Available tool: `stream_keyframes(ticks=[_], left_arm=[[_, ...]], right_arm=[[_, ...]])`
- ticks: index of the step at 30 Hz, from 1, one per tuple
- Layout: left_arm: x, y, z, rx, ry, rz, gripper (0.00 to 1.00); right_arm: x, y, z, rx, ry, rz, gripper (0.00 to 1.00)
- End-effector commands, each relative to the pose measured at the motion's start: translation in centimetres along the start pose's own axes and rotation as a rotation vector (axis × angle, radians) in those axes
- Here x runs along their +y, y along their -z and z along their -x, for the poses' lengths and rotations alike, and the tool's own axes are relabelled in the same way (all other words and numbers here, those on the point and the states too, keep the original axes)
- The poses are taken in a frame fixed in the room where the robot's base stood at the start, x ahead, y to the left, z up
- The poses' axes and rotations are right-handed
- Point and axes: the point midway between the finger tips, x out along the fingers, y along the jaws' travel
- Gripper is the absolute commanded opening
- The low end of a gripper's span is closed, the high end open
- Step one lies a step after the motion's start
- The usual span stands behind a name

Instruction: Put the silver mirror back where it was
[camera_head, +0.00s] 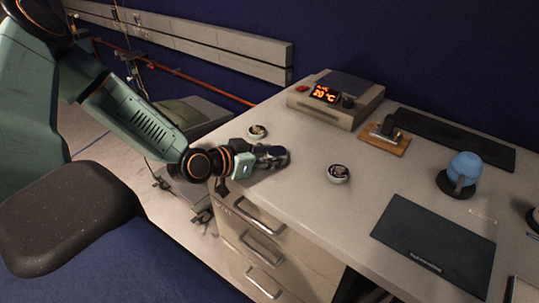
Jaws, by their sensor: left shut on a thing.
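My left gripper (272,156) is low over the left edge of the pale bench, above the drawers. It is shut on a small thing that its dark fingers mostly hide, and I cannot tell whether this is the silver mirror. Two small round pale-rimmed pieces with dark, shiny middles lie on the bench. One round piece (257,131) is just behind the gripper, and the other round piece (338,174) is to its right. Both are apart from the gripper. I cannot tell whether either is the silver mirror. My right gripper is not in view.
A box with a lit display (325,95) stands at the back. Right of it are a wooden block (384,140) with a metal part, a long dark mat (450,136) and a blue ball (466,166) on a stand. A dark flat panel (435,246) lies in front.

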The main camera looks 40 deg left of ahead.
Motion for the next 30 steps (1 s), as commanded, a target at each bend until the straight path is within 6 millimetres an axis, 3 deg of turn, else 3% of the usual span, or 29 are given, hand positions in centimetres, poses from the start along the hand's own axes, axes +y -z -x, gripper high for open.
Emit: stream_keyframes(ticks=[3,4,11,23,30], left_arm=[[-0.1,-0.5,-0.2,0.0,0.001,0.0,0.14],[0.0,-0.4,-0.1,-0.001,0.001,0.0,0.49],[0.0,-0.4,-0.1,-0.003,0.0,0.001,0.69],[0.0,-0.2,0.0,-0.001,0.001,0.001,0.69],[-0.1,0.4,1.6,-0.001,0.002,0.007,0.69]], right_arm=[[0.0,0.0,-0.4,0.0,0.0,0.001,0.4],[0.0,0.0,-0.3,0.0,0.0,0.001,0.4],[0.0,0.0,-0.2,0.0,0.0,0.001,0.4],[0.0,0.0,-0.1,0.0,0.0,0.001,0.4],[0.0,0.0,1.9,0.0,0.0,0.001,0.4]])
